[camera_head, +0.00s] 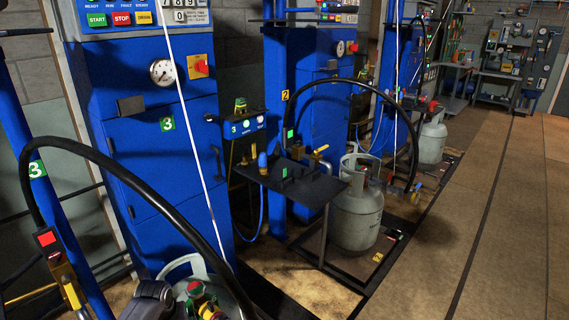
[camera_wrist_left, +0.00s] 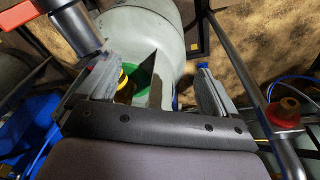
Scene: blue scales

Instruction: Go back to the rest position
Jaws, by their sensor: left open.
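In the left wrist view my left gripper (camera_wrist_left: 155,88) has its two fingers spread wide apart. A pale grey gas cylinder (camera_wrist_left: 150,30) with a green part (camera_wrist_left: 140,78) and a brass fitting (camera_wrist_left: 125,88) shows behind and between the fingers. I see nothing clamped in them. In the head view a dark grey part (camera_head: 150,298), apparently of my left arm, is at the bottom edge. It is beside a cylinder collar (camera_head: 185,265) and a red, green and brass valve (camera_head: 196,292). My right gripper is not in view.
Blue scale cabinets (camera_head: 150,170) stand in a row. A black hose (camera_head: 130,185) arches across the near left. A dark shelf (camera_head: 290,180) juts out before another grey cylinder (camera_head: 357,215). The brown floor (camera_head: 500,220) at the right is clear.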

